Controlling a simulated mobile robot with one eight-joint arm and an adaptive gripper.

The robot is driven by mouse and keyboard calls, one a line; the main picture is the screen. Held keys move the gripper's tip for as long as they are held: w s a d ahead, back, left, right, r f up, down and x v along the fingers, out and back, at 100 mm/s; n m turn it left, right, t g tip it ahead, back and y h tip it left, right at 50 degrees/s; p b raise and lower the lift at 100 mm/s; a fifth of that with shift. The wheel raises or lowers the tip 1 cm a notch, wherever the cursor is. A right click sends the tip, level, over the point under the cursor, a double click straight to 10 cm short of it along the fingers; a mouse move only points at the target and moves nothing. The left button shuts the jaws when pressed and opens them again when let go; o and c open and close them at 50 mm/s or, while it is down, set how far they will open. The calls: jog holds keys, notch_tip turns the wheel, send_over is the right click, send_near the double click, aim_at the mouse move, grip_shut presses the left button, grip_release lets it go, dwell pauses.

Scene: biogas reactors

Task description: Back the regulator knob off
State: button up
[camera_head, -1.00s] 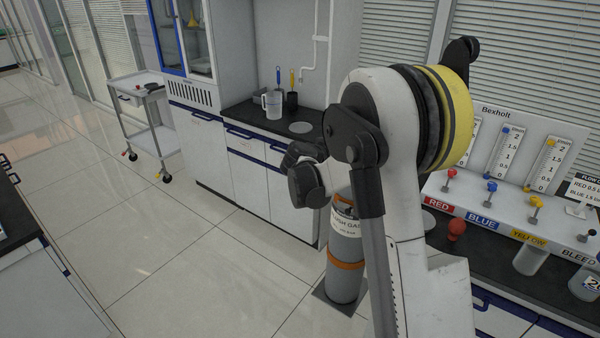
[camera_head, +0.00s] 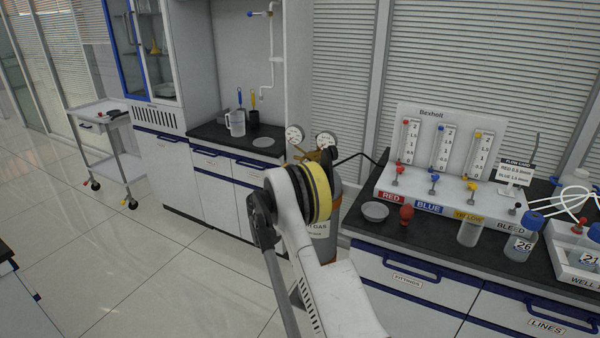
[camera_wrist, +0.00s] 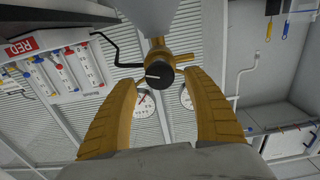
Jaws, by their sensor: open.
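The regulator knob (camera_wrist: 160,74) is a dark round knob with a white mark. It sits on a brass regulator body (camera_wrist: 158,52) in the wrist view, which shows the scene upside down. My gripper (camera_wrist: 159,80) is open, with one yellow finger on each side of the knob in the picture. Gaps show between the knob and both fingers; I cannot tell how far beyond the tips it is. In the head view, the regulator body (camera_head: 312,155) tops the grey gas cylinder (camera_head: 334,205), partly behind my arm.
Two dial gauges (camera_head: 294,134) (camera_head: 326,141) flank the regulator. A black hose (camera_head: 362,155) runs right towards the flow panel (camera_head: 440,140). A grey dish (camera_head: 375,211) and a red bulb (camera_head: 406,214) are on the right bench. Open floor lies at left.

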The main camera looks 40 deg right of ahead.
jog(key=shift+x, duration=1.3)
jog(key=c, duration=1.2)
jog(key=shift+n, duration=0.3)
